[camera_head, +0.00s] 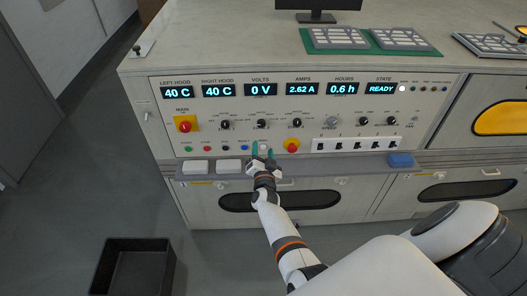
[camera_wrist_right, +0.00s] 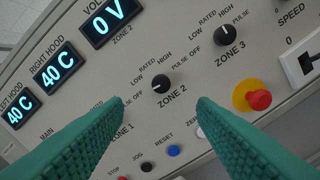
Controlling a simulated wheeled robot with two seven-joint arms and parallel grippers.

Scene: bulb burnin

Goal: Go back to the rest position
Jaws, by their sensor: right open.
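My right gripper (camera_head: 263,155) is at the front of the control panel (camera_head: 300,110), close to the row of buttons below the zone knobs. In the right wrist view its two green fingers (camera_wrist_right: 160,115) are spread apart with nothing between them. The zone 2 knob (camera_wrist_right: 160,84) shows between and beyond the fingertips. The red emergency button on its yellow base (camera_wrist_right: 259,99) is just right of the fingers, and the blue reset button (camera_wrist_right: 173,151) shows between them. My left gripper is not in view.
Displays read 40 C, 40 C, 0 V, 2.62 A, 0.6 h and READY (camera_head: 380,88). A ledge with grey blocks (camera_head: 229,166) and a blue block (camera_head: 401,160) runs below the panel. A black bin (camera_head: 135,265) stands on the floor. Trays (camera_head: 338,38) lie on top.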

